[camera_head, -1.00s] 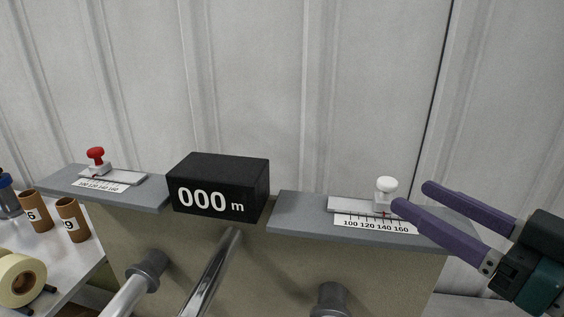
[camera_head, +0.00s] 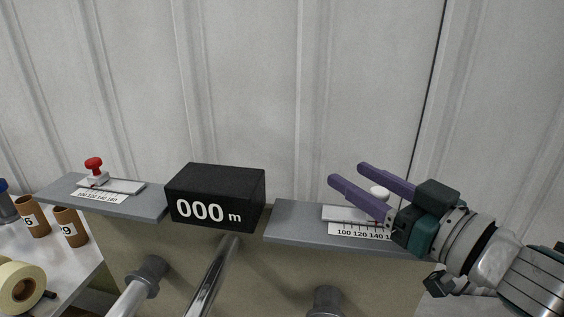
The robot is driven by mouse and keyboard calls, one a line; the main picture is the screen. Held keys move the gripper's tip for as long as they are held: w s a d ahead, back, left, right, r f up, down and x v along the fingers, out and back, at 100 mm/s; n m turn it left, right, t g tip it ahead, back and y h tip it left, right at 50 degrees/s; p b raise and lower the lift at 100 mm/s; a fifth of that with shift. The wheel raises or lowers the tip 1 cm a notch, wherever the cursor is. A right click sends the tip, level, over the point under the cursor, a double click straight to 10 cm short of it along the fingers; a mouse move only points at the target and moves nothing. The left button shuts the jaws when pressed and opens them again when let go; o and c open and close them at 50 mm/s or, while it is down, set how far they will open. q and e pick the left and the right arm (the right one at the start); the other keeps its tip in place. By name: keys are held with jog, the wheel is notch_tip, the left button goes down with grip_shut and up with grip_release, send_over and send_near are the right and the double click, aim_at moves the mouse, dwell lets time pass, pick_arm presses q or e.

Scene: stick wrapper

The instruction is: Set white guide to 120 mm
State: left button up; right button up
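The white guide's knob (camera_head: 379,192) stands on a slide plate on the right grey shelf. Its scale (camera_head: 358,231) below reads 100 120 140, with the right end hidden by my gripper. My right gripper (camera_head: 347,174) is open, its two purple fingers pointing left with one nearer and one farther. The knob shows between the fingers, near their base; whether they touch it cannot be told. The guide's pointer is hidden behind the near finger. My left gripper is not in view.
A red knob (camera_head: 94,165) sits on a similar slide with its own scale on the left shelf. A black display box (camera_head: 215,196) reading 000 m stands between the shelves. Brown tubes (camera_head: 70,227) and a cream roll (camera_head: 18,285) are on the left table. A corrugated wall is behind.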

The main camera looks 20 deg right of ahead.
grip_shut()
dwell(1.2)
